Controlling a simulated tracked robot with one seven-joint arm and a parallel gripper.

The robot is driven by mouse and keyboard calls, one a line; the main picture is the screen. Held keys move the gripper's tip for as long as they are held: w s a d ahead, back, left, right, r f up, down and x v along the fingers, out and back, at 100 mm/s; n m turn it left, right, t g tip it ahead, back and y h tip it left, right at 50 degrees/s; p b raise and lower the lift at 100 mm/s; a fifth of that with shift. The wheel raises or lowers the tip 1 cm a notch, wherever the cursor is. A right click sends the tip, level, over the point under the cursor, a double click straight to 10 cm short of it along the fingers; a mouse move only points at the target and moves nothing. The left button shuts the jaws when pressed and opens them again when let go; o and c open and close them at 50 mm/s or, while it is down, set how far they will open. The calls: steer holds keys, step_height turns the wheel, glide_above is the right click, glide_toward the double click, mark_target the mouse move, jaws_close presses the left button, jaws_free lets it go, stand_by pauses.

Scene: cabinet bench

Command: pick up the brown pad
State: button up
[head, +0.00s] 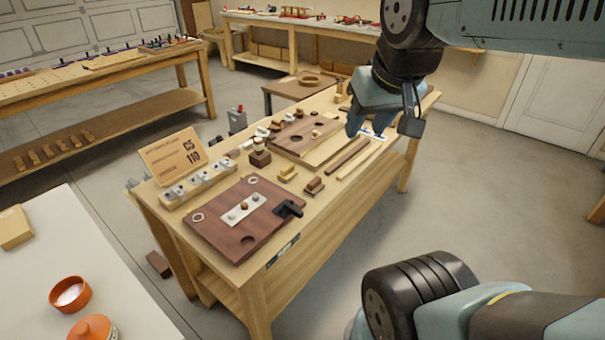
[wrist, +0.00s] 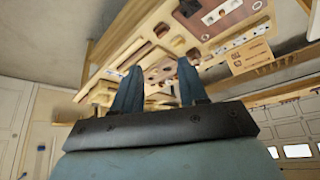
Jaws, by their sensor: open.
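I cannot tell for sure which piece is the brown pad. A small brown block (head: 315,186) with a lighter top lies on the wooden bench (head: 335,215), right of the dark door panel, and may be it. My gripper (head: 369,134) is over the far right part of the bench, beyond that block and apart from it. In the wrist view my gripper (wrist: 158,82) shows two blue fingers spread apart with nothing held between them. The bench appears tilted behind the fingers there, and its small pieces are hard to tell apart.
A dark wooden panel (head: 232,226) with a black handle fills the near bench end. A card sign (head: 173,156) stands behind it. A dark strip (head: 347,158) and another panel (head: 297,138) lie nearer my gripper. A white table (head: 100,265) with orange pots is at left.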

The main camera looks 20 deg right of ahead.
steer(key=o, duration=0.3)
steer(key=shift+w, duration=0.25)
steer(key=o, duration=0.7)
steer(key=shift+n+g, duration=0.8)
steer(key=shift+n, duration=0.1)
steer(key=w, duration=0.2)
steer(key=w+f, duration=0.1)
steer(key=w, duration=0.2)
steer(key=w+f, duration=0.1)
steer(key=w, duration=0.2)
steer(key=shift+d, duration=0.35)
steer(key=shift+o, duration=0.2)
steer(key=n+g, duration=0.4)
steer(key=n, duration=0.1)
glide_above(316, 181)
step_height(316, 181, down, 21)
step_height(316, 181, down, 13)
steer(key=shift+f, duration=0.1)
